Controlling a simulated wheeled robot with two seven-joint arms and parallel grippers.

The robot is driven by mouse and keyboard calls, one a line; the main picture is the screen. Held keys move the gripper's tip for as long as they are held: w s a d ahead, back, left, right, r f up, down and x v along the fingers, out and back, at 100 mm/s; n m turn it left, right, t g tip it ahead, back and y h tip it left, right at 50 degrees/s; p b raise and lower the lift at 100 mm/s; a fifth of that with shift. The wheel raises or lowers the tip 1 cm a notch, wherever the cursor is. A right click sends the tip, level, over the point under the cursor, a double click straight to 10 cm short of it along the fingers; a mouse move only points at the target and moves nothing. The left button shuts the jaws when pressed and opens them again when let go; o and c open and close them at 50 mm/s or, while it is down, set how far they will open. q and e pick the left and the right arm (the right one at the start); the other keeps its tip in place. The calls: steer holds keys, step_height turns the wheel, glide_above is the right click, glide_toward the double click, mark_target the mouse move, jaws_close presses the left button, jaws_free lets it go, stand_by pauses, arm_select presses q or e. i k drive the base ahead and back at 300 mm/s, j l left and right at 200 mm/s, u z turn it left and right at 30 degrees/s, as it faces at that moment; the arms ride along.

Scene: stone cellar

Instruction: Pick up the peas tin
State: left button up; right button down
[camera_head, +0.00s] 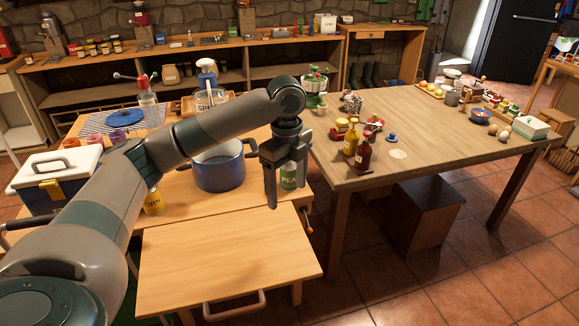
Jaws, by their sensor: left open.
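The peas tin (288,181) is a green tin with a pale label reading "PEA", partly covered by my gripper. It stands upright near the right edge of the wooden work surface, right of a blue pot. My left gripper (286,196) points down with its fingers apart. In this view one finger passes left of the tin and the other overlaps its right side. I cannot tell whether the tin is between the fingers or behind them. My right gripper is not in view.
The blue pot (220,172) stands close left of the gripper. A yellow corn tin (153,203) and a blue-and-white cool box (57,180) are farther left. A bare wooden board (225,250) lies in front. A larger table (440,148) with bottles and food stands to the right.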

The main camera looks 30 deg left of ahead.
mark_target(288, 172)
steer(key=i+j, duration=0.65)
steer(key=i, duration=0.1)
